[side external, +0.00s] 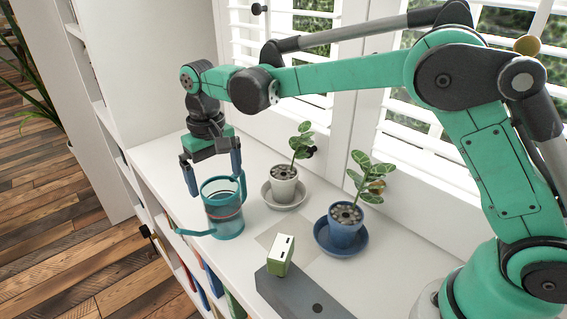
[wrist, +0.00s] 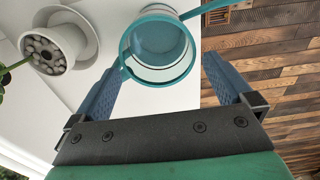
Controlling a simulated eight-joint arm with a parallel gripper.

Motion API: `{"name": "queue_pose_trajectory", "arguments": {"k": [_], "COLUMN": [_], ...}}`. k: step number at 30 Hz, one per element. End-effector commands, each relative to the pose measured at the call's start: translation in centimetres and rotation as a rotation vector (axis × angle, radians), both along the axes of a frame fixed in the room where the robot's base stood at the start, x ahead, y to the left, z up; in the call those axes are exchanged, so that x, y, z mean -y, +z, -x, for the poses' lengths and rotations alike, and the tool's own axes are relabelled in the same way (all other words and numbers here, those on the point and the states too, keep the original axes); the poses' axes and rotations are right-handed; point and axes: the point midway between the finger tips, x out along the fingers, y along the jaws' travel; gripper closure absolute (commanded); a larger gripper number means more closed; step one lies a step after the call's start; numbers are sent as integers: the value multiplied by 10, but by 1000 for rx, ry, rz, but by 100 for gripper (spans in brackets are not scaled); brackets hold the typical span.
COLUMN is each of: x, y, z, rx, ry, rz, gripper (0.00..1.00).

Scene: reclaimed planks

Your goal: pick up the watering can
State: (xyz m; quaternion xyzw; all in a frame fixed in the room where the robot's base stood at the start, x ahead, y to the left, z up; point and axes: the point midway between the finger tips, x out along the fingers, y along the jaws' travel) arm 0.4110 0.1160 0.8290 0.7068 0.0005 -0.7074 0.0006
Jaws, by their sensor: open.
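The watering can (side external: 226,220) is a clear, teal-rimmed vessel with a teal base, a spout toward the front left and a handle at the right. It stands upright on the white shelf top. My gripper (side external: 213,185) is above it, pointing down, with its two blue fingers apart near the rim height. In the wrist view the watering can (wrist: 158,50) lies ahead of the open gripper (wrist: 162,75), between the lines of the fingers and a little nearer the left one. The gripper holds nothing. Whether a finger touches the can I cannot tell.
A white potted plant (side external: 284,185) on a saucer and a blue potted plant (side external: 346,228) on a blue saucer stand to the right. A small green box (side external: 281,255) rests on a grey block (side external: 300,295). The shelf's front edge is close to the can.

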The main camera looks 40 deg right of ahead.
Motion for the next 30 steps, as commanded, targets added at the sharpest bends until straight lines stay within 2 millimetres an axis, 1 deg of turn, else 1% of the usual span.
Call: {"name": "queue_pose_trajectory", "arguments": {"k": [1, 7, 12, 15, 18, 23, 24, 25, 26, 27, 29, 30], "x": [0, 0, 1, 1, 1, 1, 1, 1, 1, 1, 1, 1], "y": [-6, -21, -48, -60, -64, -64, -64, -64, -64, -64, -64, -64], "z": [0, 1, 3, 2, 3, 3, 3, 3, 3, 3, 3, 3], "rx": [0, 1, 1, 1, 2, 2, 2, 2, 2, 2, 2, 2], "ry": [0, 0, 0, 0, 1, 1, 1, 1, 1, 1, 1, 1], "rz": [0, 0, 0, -1, -1, -1, -1, -1, -1, -1, -1, -1], "gripper": [0, 0, 0, 0, 0, 0, 3, 11, 20, 31, 48, 60]}}
